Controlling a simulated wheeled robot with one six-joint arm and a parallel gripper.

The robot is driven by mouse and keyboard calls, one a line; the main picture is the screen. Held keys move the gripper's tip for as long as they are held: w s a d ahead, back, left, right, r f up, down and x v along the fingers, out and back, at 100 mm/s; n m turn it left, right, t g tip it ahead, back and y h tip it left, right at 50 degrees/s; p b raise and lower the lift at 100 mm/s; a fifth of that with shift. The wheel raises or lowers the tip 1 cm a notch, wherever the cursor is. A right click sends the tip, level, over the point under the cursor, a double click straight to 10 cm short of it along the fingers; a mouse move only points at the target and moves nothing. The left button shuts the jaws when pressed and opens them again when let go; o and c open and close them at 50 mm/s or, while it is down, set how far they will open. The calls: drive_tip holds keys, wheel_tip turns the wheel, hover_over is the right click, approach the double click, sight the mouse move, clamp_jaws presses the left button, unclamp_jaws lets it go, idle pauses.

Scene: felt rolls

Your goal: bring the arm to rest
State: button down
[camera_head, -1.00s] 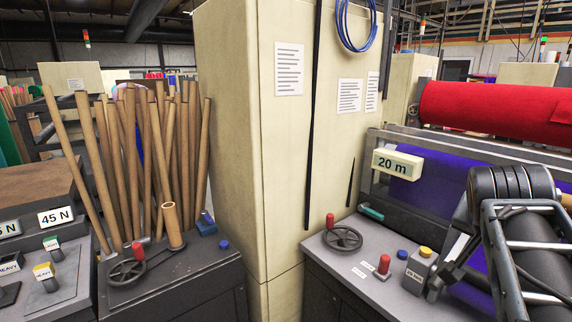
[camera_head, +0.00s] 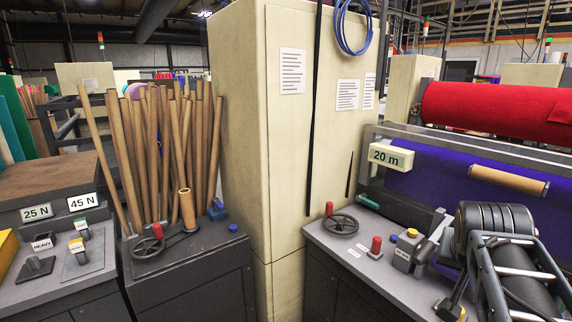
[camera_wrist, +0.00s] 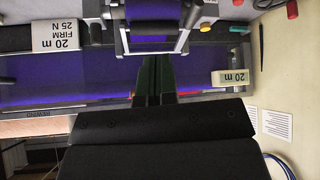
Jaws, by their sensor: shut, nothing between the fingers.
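A cardboard core (camera_head: 508,180) shows before the purple felt, below a red felt roll (camera_head: 490,104). A control desk (camera_head: 340,240) with a handwheel and buttons stands left of my arm. A tall beige cabinet (camera_head: 290,150) and upright cardboard tubes (camera_head: 165,150) are farther left.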

drive_tip(key=a+f+n+g+y+p, duration=0.1)
drive_tip(key=a+f+n+y, duration=0.1)
drive_tip(key=a+f+n, duration=0.2)
drive_tip(key=s+a+f+n+g+y+p, duration=0.1)
drive_tip(key=a+f+n+y, duration=0.2)
drive_tip(key=a+f, duration=0.7)
drive_tip(key=a+n, duration=0.1)
drive_tip(key=a, duration=0.4)
drive_tip(key=shift+f, duration=0.1)
